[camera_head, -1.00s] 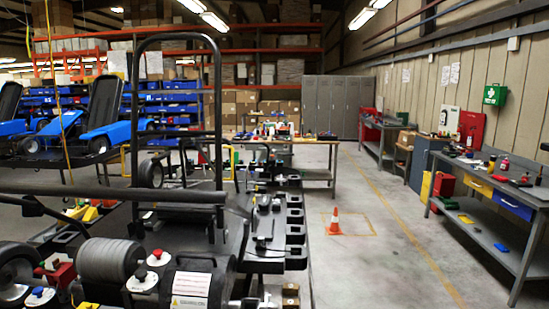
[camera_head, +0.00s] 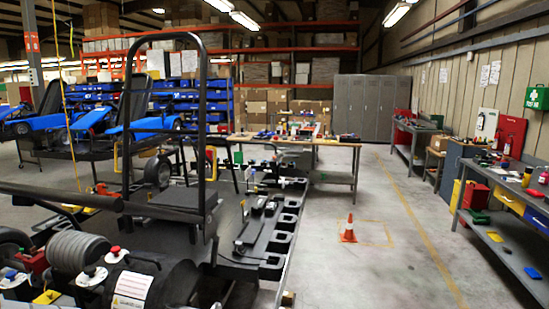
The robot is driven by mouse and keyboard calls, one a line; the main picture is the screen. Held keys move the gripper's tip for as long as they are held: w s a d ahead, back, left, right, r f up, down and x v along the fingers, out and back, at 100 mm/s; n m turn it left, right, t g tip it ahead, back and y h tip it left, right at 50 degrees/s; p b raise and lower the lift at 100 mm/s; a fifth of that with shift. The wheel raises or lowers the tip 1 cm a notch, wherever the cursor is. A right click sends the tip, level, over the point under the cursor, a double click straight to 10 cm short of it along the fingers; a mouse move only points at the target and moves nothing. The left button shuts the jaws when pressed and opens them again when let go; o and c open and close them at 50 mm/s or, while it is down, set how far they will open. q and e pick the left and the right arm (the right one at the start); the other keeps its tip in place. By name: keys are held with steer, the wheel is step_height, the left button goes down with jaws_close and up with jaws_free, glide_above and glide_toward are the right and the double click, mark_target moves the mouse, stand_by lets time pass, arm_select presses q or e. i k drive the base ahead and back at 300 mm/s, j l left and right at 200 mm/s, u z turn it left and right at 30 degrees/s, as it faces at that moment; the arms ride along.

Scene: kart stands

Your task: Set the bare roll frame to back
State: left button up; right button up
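A bare black tube frame (camera_head: 203,100), shaped like a tall hoop with a rounded top, stands upright on a dark kart chassis (camera_head: 225,262) in the left foreground. I cannot tell for sure whether this hoop is the roll frame of the task, or which setting it has. Its lower end is partly hidden by a dark padded bar (camera_head: 60,195) that reaches in from the left edge. Neither of my grippers shows in the view.
Blue karts (camera_head: 95,122) stand on racks at the left. A workbench (camera_head: 330,143) with small items is behind the chassis. An orange cone (camera_head: 348,230) stands on the floor to the right. Another bench (camera_head: 510,175) lines the right wall.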

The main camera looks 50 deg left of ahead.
mark_target(201, 132)
steer(key=i+l+u, duration=0.2)
steer(key=i, duration=0.25)
steer(key=i+l+u, duration=0.25)
steer(key=i, duration=0.15)
steer(key=i+l+u, duration=0.2)
steer(key=i, duration=0.25)
steer(key=i+u, duration=0.15)
steer(key=u, duration=0.25)
steer(key=i+l+u, duration=0.1)
steer(key=u, duration=0.3)
steer(key=i+l+u, duration=0.1)
steer(key=u, duration=0.25)
steer(key=i+l+u, duration=0.2)
steer(key=u, duration=0.2)
steer(key=i+l+u, duration=0.15)
steer(key=u, duration=0.35)
steer(key=i+l+u, duration=0.15)
steer(key=u, duration=0.35)
steer(key=l+u, duration=0.3)
steer(key=u, duration=0.15)
steer(key=i, duration=0.05)
